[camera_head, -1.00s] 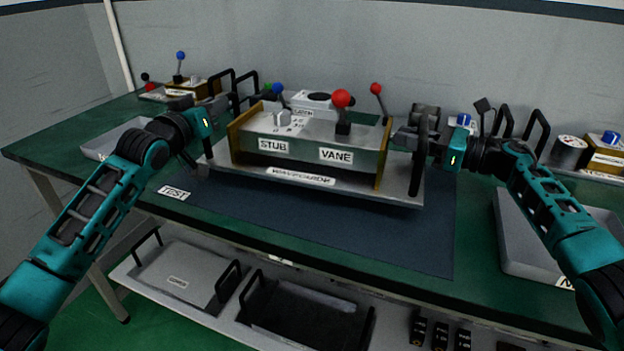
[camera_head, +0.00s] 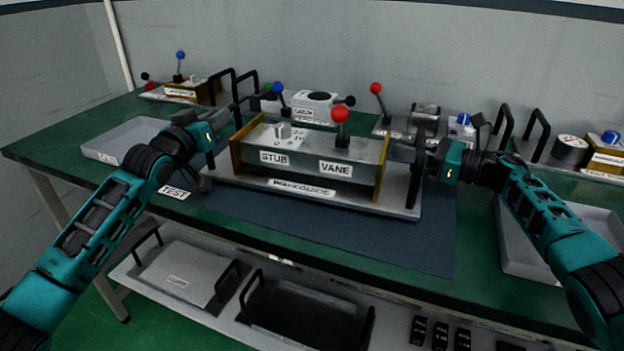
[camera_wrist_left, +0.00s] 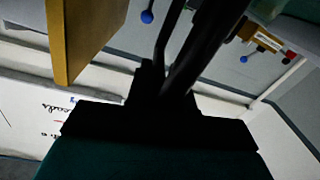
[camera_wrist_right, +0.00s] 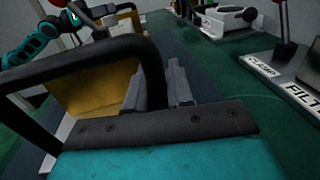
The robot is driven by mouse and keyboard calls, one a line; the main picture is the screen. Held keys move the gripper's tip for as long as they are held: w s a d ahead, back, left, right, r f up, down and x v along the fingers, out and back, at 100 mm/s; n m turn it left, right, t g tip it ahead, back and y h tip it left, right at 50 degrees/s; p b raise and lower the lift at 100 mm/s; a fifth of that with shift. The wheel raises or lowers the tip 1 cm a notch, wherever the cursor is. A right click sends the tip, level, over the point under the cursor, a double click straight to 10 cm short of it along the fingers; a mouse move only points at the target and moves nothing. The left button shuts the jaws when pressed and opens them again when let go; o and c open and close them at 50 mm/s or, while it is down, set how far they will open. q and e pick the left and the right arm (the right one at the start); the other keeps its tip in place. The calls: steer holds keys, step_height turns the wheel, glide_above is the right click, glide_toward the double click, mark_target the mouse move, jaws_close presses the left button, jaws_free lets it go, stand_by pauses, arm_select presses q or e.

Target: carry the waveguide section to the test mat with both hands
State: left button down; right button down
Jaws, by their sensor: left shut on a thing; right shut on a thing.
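The waveguide section (camera_head: 315,151) is a grey box with brass end flanges on a pale base plate labelled WAVEGUIDE, with STUB and VANE labels, a blue-knobbed and a red-knobbed lever. It is over the dark test mat (camera_head: 370,237) with the TEST label at its left; whether it touches the mat I cannot tell. My left gripper (camera_head: 215,137) is shut on the black handle at its left end. My right gripper (camera_head: 422,160) is shut on the handle (camera_wrist_right: 75,62) at its right end. A brass flange (camera_wrist_left: 85,35) shows in the left wrist view.
Behind stand a latch unit (camera_head: 318,101) and a red-knobbed lever unit (camera_wrist_right: 297,70) labelled FILTER. Grey trays lie at left (camera_head: 133,137) and right (camera_head: 535,262). A lower shelf (camera_head: 180,270) holds more handled trays. The mat's front strip is clear.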

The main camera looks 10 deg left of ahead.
arm_select(q)
steer(key=shift+r, duration=0.15)
arm_select(e)
steer(key=shift+a+r, duration=0.1)
steer(key=shift+r, duration=0.1)
arm_select(q)
steer(key=c, duration=1.4)
jaws_free()
steer(key=shift+f, duration=0.2)
arm_select(e)
steer(key=c, duration=1.4)
jaws_free()
steer(key=shift+f, duration=0.2)
arm_select(q)
steer(key=o, duration=0.4)
arm_select(e)
steer(key=o, duration=0.4)
arm_select(q)
steer(key=shift+r, duration=0.1)
arm_select(e)
steer(key=shift+s+d, duration=0.2)
steer(key=shift+d, duration=0.25)
arm_select(q)
steer(key=v, duration=1.2)
arm_select(e)
steer(key=v, duration=0.6)
steer(key=shift+s+d, duration=0.1)
steer(key=shift+d, duration=0.25)
